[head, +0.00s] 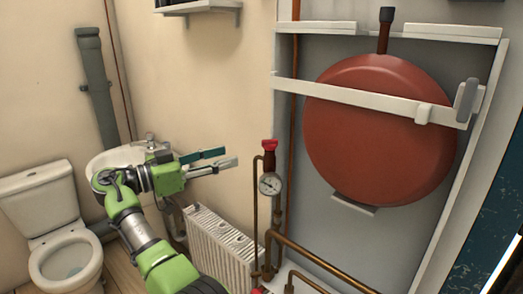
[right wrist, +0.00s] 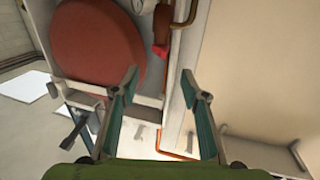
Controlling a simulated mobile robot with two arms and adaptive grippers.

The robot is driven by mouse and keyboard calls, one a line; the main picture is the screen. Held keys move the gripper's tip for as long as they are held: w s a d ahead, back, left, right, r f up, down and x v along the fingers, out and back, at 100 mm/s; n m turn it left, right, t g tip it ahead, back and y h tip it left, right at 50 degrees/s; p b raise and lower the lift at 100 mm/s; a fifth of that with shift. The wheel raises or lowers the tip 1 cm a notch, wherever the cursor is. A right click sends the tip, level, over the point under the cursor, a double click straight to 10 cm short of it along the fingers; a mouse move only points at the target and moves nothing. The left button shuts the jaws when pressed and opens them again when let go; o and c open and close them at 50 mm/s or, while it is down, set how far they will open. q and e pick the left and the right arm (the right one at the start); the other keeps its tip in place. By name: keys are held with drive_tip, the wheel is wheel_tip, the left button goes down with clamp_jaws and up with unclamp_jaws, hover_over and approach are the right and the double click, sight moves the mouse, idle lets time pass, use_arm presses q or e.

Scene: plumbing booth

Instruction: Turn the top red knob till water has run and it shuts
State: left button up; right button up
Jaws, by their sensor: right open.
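The top red knob (head: 270,145) sits on a copper pipe, above a round white-faced gauge (head: 270,184). My right gripper (head: 231,157) is open and empty. Its fingers point right toward the knob, with a gap between the tips and the knob in the head view. In the right wrist view the red knob (right wrist: 160,51) shows beyond the fingertips, between them in the picture. The gripper (right wrist: 161,77) shows both fingers apart there. A second red part (head: 257,291) is cut off at the bottom edge of the head view. My left gripper is out of view.
A large red round tank (head: 380,130) hangs right of the knob behind a white bar (head: 350,97). A white radiator (head: 218,247) stands below, with copper pipes (head: 320,259) beside it. A washbasin (head: 105,160) and toilet (head: 62,258) are at the left.

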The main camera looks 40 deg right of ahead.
sight(264, 146)
drive_tip(key=d+p, duration=0.1)
drive_tip(key=d, duration=0.2)
drive_tip(key=s+d+p, duration=0.1)
drive_tip(key=d+p, duration=0.1)
drive_tip(key=d, duration=0.2)
drive_tip(key=s+d+p, duration=0.1)
drive_tip(key=d, duration=0.3)
drive_tip(key=shift+d+r, duration=0.1)
drive_tip(key=shift+d, duration=0.1)
drive_tip(key=shift+s+d+p, duration=0.1)
drive_tip(key=shift+d+p, duration=0.25)
drive_tip(key=shift+d, duration=0.5)
drive_tip(key=c, duration=1.1)
